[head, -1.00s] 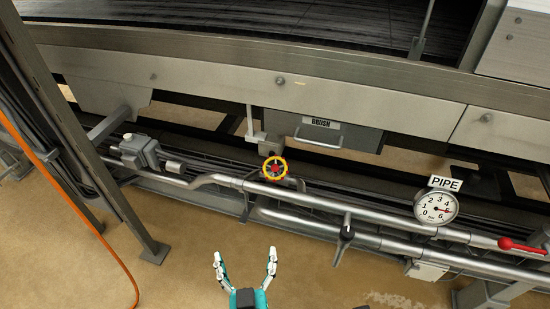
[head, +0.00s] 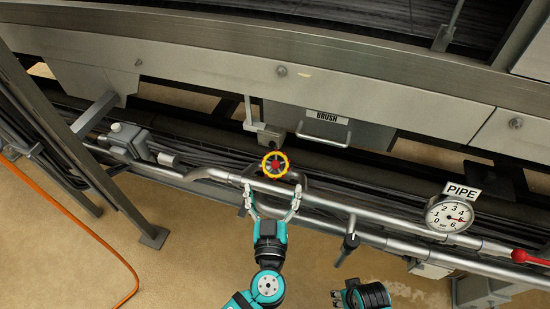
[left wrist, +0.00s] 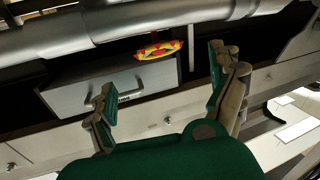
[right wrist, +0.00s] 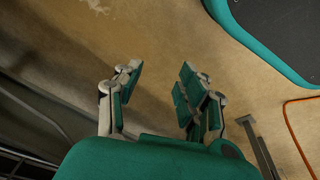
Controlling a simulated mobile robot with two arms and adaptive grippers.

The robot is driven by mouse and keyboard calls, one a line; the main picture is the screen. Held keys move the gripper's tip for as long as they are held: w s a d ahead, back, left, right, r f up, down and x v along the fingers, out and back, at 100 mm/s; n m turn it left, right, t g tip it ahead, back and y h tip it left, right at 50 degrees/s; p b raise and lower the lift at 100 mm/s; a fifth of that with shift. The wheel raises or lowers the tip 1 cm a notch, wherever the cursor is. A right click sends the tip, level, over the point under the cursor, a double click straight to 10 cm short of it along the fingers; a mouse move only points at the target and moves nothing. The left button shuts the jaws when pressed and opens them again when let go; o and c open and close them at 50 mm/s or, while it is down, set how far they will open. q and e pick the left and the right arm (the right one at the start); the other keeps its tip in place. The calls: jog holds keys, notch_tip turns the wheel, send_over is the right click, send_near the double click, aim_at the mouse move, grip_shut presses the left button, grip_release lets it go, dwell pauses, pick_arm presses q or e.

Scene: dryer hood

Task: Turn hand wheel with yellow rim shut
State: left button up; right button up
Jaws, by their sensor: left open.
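The hand wheel (head: 275,165) has a yellow rim and a red hub. It sits on the upper pipe in the middle of the head view, and shows edge-on in the left wrist view (left wrist: 158,50). My left gripper (head: 272,196) is open just below the wheel in the head view, its two fingers spread to either side of it. No finger appears to touch the rim. In the left wrist view the wheel lies between and beyond the open fingertips (left wrist: 161,70). My right gripper (right wrist: 160,75) is open and empty over bare floor.
A round gauge (head: 449,214) under a PIPE sign stands right on the pipes, with a red lever (head: 530,258) beyond it. A black-handled valve (head: 348,243) is right of my left gripper. The BRUSH drawer (head: 330,128) is behind the wheel.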

aim_at(275, 164)
pick_arm(q)
jog(key=w+p, duration=0.1)
jog(key=w, duration=0.8)
jog(key=shift+w+d, duration=0.15)
jog(key=shift+d, duration=0.05)
pick_arm(e)
jog(key=f, duration=0.1)
jog(key=s+f, duration=0.2)
jog(key=shift+d+f, duration=0.15)
jog(key=shift+f, duration=0.25)
pick_arm(q)
jog(key=c, duration=1.2)
